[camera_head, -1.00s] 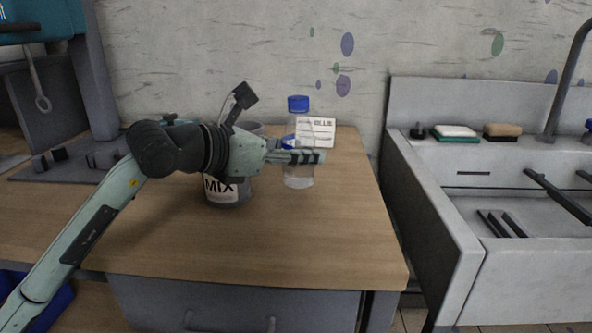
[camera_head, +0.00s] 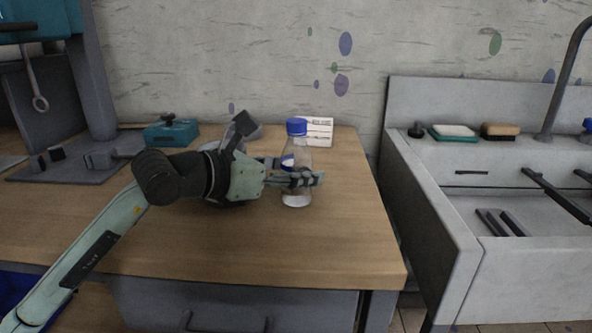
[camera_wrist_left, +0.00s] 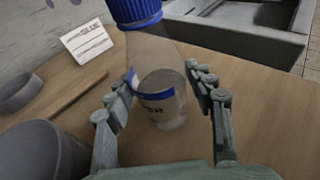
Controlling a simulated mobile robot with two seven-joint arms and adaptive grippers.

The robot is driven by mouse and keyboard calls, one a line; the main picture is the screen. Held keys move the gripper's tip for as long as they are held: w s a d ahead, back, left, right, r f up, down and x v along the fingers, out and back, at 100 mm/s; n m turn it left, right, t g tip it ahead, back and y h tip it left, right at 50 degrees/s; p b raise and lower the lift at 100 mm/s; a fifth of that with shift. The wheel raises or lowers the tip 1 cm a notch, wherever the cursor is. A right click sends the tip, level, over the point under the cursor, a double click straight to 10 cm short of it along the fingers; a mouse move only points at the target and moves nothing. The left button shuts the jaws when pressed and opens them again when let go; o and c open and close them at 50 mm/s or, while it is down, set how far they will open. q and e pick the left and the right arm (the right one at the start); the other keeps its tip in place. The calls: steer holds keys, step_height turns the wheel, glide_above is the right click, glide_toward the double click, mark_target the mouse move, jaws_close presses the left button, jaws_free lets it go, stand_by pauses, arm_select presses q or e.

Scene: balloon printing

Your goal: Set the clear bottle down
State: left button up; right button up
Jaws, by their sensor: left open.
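The clear bottle (camera_head: 298,158) with a blue cap and a blue-marked label stands upright on the wooden table, near its right side. A little clear liquid shows at its bottom. My left gripper (camera_head: 306,180) is open at the bottle's lower half. In the left wrist view the gripper's fingers (camera_wrist_left: 162,94) lie on both sides of the bottle (camera_wrist_left: 158,72), with a visible gap at the right finger. Whether the left finger touches the glass I cannot tell. My right gripper is not in view.
A white card (camera_head: 320,131) stands behind the bottle. A grey container (camera_wrist_left: 45,152) stands close at the left in the wrist view; my gripper mostly hides it from the head. A teal device (camera_head: 171,132) sits further left. The table front is clear; a sink (camera_head: 440,220) is at right.

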mark_target(284, 171)
arm_select(q)
steer(key=shift+r, duration=0.2)
steer(key=v, duration=0.2)
steer(key=shift+s+a+f, duration=0.1)
steer(key=shift+s+a, duration=0.2)
steer(key=shift+b+v, duration=0.35)
steer(key=shift+v, duration=0.65)
steer(key=b+v, duration=0.1)
steer(key=v, duration=0.5)
steer(key=shift+s+a+r, duration=0.35)
steer(key=shift+s, duration=0.05)
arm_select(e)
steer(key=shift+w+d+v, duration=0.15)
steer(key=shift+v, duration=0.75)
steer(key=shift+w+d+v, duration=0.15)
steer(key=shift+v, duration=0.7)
